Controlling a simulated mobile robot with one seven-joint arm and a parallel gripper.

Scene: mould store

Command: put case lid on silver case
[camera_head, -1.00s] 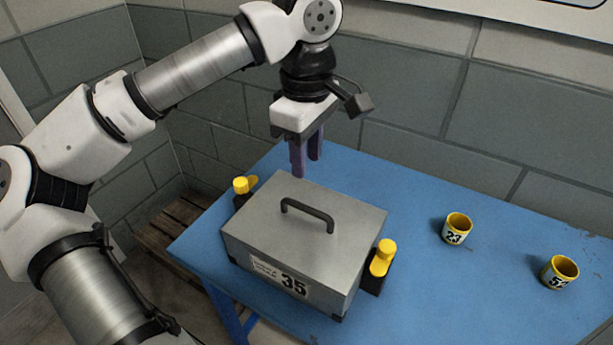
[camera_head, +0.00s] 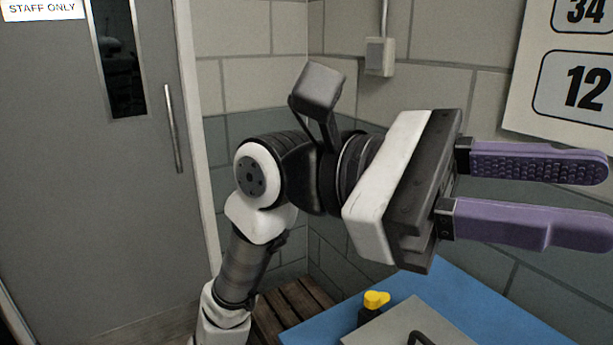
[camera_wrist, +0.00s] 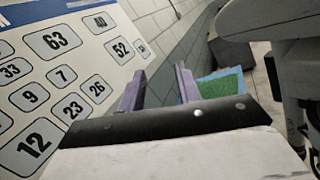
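The grey case lid (camera_head: 390,326) shows only as a corner of its top with part of a dark handle (camera_head: 424,339), at the bottom edge of the head view. The silver case under it is out of frame now; a second ago the lid sat on top of it. My gripper (camera_head: 600,201) is raised well above the table and points right. Its two purple fingers are spread apart with nothing between them. The fingers also show apart and empty in the wrist view (camera_wrist: 157,84).
A yellow-topped black piece (camera_head: 374,301) stands beside the lid on the blue table (camera_head: 445,286). A wooden pallet (camera_head: 290,306) lies on the floor. A grey door (camera_head: 95,200) is at left. The wrist view shows a green patch (camera_wrist: 222,83) and a numbered wall board (camera_wrist: 58,75).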

